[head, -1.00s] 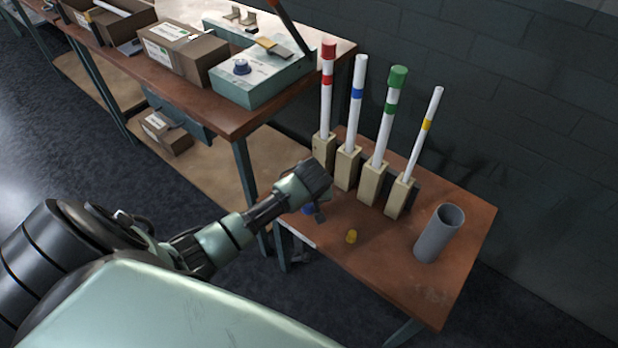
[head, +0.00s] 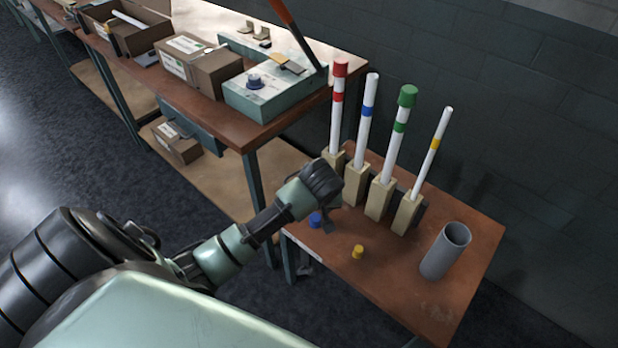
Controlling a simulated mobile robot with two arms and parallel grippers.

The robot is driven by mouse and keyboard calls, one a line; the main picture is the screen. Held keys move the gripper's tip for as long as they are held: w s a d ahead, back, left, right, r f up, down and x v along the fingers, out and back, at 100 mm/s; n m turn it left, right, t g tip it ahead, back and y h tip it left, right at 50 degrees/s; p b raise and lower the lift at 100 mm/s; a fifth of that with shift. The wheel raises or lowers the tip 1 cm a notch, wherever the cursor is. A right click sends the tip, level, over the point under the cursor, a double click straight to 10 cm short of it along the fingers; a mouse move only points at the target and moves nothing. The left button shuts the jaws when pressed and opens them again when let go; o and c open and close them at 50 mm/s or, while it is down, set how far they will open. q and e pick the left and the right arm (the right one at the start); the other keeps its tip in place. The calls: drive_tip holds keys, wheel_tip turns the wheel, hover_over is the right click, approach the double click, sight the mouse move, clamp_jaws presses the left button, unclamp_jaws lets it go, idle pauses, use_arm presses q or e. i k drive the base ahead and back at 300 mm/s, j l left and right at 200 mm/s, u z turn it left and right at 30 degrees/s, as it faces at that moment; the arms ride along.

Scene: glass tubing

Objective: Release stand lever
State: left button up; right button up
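Several wooden block stands stand in a row on the near table, each with a white tube upright in it. They are the red-banded tube's stand (head: 334,160), the blue-banded tube's (head: 354,186), the green-banded tube's (head: 380,198) and the yellow-banded tube's (head: 404,215). I cannot make out a lever on any of them. A long orange-handled lever (head: 287,18) rises from the pale green machine (head: 262,102) on the far bench. My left gripper (head: 326,220) hangs over the near table beside the two leftmost stands; its finger gap is unclear. My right gripper is not in view.
A blue cap (head: 315,219) lies by my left gripper, and a yellow cap (head: 357,251) lies nearer the front edge. A grey open cylinder (head: 446,252) stands at the right. Cardboard boxes (head: 202,66) sit on the far bench. The table's front right is clear.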

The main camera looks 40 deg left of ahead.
sight(312, 270)
drive_tip(key=u, duration=1.15)
